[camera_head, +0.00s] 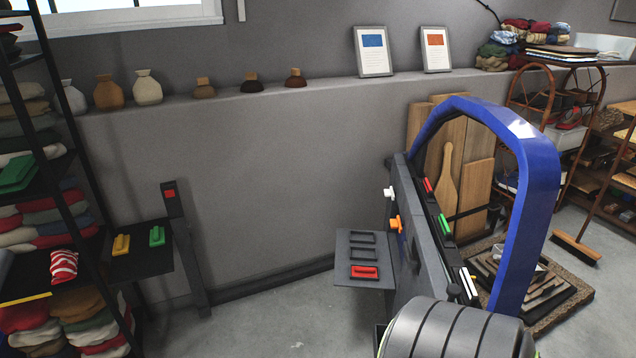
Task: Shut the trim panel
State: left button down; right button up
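The trim panel (422,245) is a dark grey board, seen at a steep angle right of centre. A white knob (390,193) and an orange handle (396,223) stick out from its left side. The blue car door frame (535,190) arches up behind and to the right of it. A dark strip between them carries a red piece (428,185), a green piece (444,224) and white pieces (467,279). The panel's upper edge looks apart from the blue frame; I cannot tell how far it stands open. Neither gripper shows in the head view.
A grey slotted shelf (358,284) with a red piece (364,272) juts out left of the panel. A dark tray (143,268) with yellow and green pieces stands farther left. A ribbed dark rounded body (455,335) hides the panel's lower end. Floor between the trays is clear.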

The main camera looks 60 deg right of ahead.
aim_at(352, 248)
jog(key=i+z, duration=0.75)
jog(key=z, duration=0.2)
jog(key=i+j+z, duration=0.3)
jog(key=z, duration=0.15)
jog(key=i+z, duration=0.2)
jog(key=z, duration=0.25)
jog(key=i+j+z, duration=0.2)
jog(key=z, duration=0.3)
jog(key=i+j+z, duration=0.2)
jog(key=z, duration=0.25)
jog(key=i+j+z, duration=0.15)
jog(key=z, duration=0.35)
jog(key=j, duration=0.1)
